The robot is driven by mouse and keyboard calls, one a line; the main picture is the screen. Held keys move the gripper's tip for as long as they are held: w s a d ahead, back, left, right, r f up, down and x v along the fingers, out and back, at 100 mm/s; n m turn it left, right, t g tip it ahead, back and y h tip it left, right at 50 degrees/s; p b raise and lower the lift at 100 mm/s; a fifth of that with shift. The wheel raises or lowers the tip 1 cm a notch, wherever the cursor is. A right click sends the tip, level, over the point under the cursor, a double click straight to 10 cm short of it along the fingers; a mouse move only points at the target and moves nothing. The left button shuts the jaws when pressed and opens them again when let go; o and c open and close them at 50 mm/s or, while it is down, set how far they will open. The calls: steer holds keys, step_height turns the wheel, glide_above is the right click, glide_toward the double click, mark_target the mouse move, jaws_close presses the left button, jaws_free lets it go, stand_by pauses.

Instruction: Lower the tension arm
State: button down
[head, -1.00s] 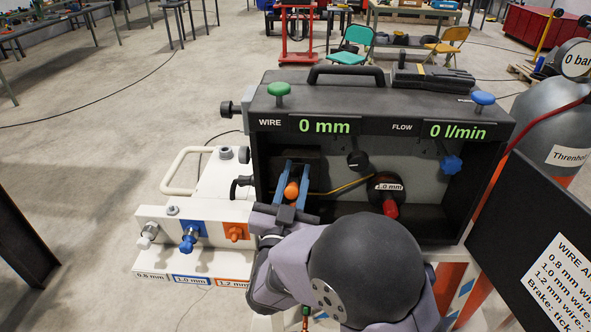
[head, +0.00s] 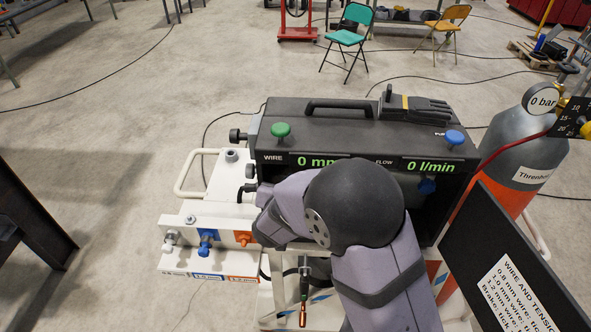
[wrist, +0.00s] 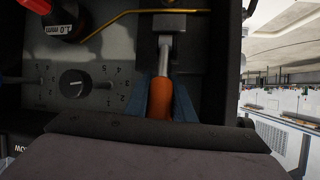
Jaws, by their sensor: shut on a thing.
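The tension arm shows in the wrist view as a metal rod (wrist: 166,47) with an orange handle (wrist: 160,100), inside the dark wire feeder box. My gripper (wrist: 164,86) has its blue fingers on both sides of the orange handle and is shut on it. In the head view my own arm covers the tension arm, my gripper and most of the open front of the wire feeder (head: 300,112). The feeder's displays read 0 mm, partly covered, and 0 l/min.
In the wrist view a brass-coloured wire (wrist: 125,14) runs beside the tension arm, and a black numbered dial (wrist: 75,83) sits nearby. A white unit (head: 195,262) with wire-size labels stands left of the feeder. A gas cylinder (head: 512,150) and a dark sign panel (head: 500,265) stand right.

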steer(key=shift+w+r+g+p, duration=0.15)
steer(key=shift+w+g+p, duration=0.3)
steer(key=shift+p, duration=0.6)
steer(key=shift+f+g, duration=0.2)
steer(key=shift+g, duration=0.05)
steer(key=c, duration=1.5)
jaws_free()
steer(key=shift+s+r, duration=0.1)
steer(key=shift+s, duration=0.05)
steer(key=shift+b+v, duration=0.6)
steer(key=shift+v, duration=2.95)
